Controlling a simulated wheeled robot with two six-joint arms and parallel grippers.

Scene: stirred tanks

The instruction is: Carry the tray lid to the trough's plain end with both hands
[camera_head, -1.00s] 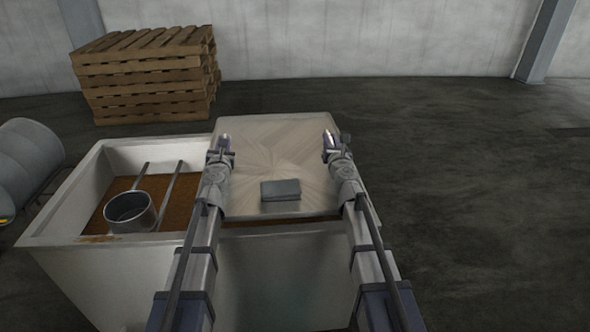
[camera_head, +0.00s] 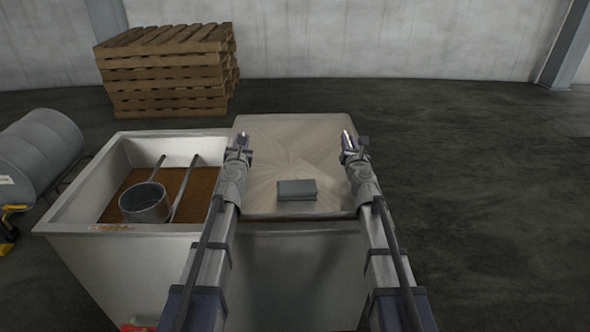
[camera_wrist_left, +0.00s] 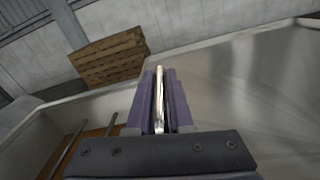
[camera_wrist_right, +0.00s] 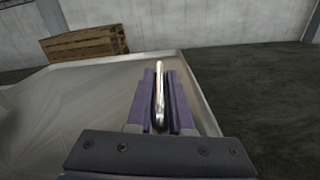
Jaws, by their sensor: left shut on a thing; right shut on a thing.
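The tray lid (camera_head: 292,145) is a wide, flat, brushed-metal sheet with a small dark grey block (camera_head: 296,190) near its front edge. It lies level over the right-hand end of the pale trough (camera_head: 75,215), hiding that end's opening. I cannot tell whether it rests on the rim. My left gripper (camera_head: 241,142) is shut on a shiny metal bar at the lid's left side, also seen in the left wrist view (camera_wrist_left: 159,85). My right gripper (camera_head: 349,142) is shut on a similar bar at the lid's right side, shown in the right wrist view (camera_wrist_right: 159,85).
The trough's left part is open, with brown contents (camera_head: 120,190), a grey metal pot (camera_head: 146,205) and two rails. A grey drum (camera_head: 40,150) lies at the left. Pallets (camera_head: 168,75) stand stacked behind. The floor on the right is clear.

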